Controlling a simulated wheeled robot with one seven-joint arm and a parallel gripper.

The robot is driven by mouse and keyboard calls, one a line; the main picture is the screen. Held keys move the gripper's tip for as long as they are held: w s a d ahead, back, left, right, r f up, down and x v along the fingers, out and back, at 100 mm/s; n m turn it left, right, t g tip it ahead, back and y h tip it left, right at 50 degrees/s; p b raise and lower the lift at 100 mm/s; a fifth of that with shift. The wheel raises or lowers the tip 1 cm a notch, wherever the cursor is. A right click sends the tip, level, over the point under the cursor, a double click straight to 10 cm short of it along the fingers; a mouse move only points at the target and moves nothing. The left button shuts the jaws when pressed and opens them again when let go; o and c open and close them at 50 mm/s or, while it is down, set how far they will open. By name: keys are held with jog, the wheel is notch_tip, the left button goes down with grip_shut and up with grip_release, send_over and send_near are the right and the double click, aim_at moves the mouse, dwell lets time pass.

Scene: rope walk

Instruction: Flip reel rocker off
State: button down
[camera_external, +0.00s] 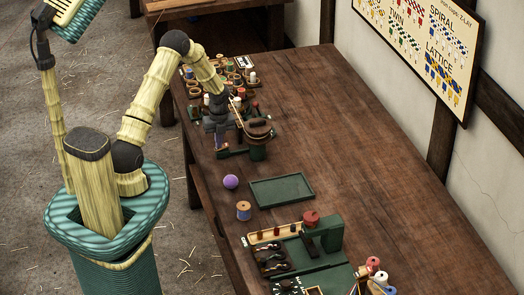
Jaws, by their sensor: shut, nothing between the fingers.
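A small green device with a round brown top (259,130) stands near the left edge of the workbench, and it may be the reel. I cannot make out a rocker or its position in this view. My gripper (221,147) is shut and empty, pointing down just left of this device, over the low green part at its foot. I cannot tell whether the fingertips touch anything. My arm reaches in from the left and hides part of the area behind the gripper.
Several spools and pegs (252,78) crowd the bench behind my gripper. In front are a purple ball (231,182), a wooden spool (243,211), an empty green tray (283,176) and a green machine (325,239). The bench's right side (390,180) is clear.

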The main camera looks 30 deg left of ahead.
aim_at(226, 145)
jog(key=shift+s+d+f, duration=0.1)
jog(key=shift+d+f, duration=0.05)
jog(key=shift+f, duration=0.2)
jog(key=shift+w+d, duration=0.35)
jog(key=shift+d, duration=0.05)
jog(key=shift+w+d, duration=0.2)
jog(key=shift+r+p, duration=0.5)
jog(key=shift+p, duration=0.25)
notch_tip(226, 145, up, 14)
jog(key=p, duration=0.1)
jog(key=shift+w+f, duration=0.15)
jog(key=shift+w, duration=0.15)
jog(key=shift+f, duration=0.1)
